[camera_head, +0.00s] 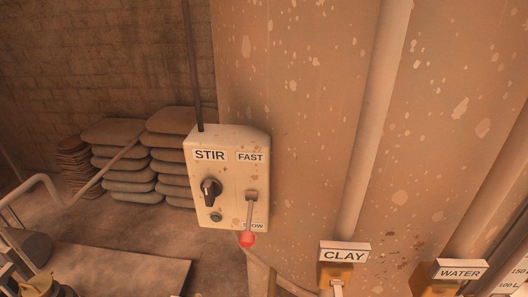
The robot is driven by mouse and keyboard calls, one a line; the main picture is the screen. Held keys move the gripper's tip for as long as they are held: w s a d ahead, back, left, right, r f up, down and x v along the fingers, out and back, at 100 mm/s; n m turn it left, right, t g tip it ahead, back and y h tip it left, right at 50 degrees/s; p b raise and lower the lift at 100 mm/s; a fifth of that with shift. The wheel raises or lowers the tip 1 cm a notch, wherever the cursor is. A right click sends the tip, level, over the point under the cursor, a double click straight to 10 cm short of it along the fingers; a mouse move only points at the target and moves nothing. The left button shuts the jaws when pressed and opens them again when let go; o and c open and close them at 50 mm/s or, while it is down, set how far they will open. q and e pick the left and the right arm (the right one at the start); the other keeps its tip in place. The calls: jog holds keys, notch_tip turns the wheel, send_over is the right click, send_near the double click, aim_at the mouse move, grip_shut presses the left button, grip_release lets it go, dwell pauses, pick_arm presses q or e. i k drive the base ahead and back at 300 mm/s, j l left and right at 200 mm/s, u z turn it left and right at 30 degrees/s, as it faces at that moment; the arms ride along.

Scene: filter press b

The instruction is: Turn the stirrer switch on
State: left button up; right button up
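The STIR control box (227,150) is a pale, worn box on the spotted wall or tank side. On its left half, under the STIR label (209,155), is a black rotary switch (210,188). I cannot tell clearly which way its pointer is set. A small dark greenish round button or lamp (216,217) sits below it and looks unlit. On the right half, a lever (249,212) with a red ball end (247,240) hangs down, by the SLOW label and away from the FAST label (251,157). Neither of my grippers is in view.
A CLAY sign (344,254) and a WATER sign (461,271) stand at lower right, near a vertical pipe (376,110). Stacked sacks (128,175) lie behind at left. A bent metal rail (40,183) is at far left. The space before the box looks clear.

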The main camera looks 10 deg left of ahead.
aim_at(211, 188)
jog(key=i+j, duration=0.1)
jog(key=j, duration=0.4)
jog(key=i+j, duration=0.1)
jog(key=j, duration=0.4)
jog(key=i+j+u, duration=0.1)
jog(key=j, duration=0.4)
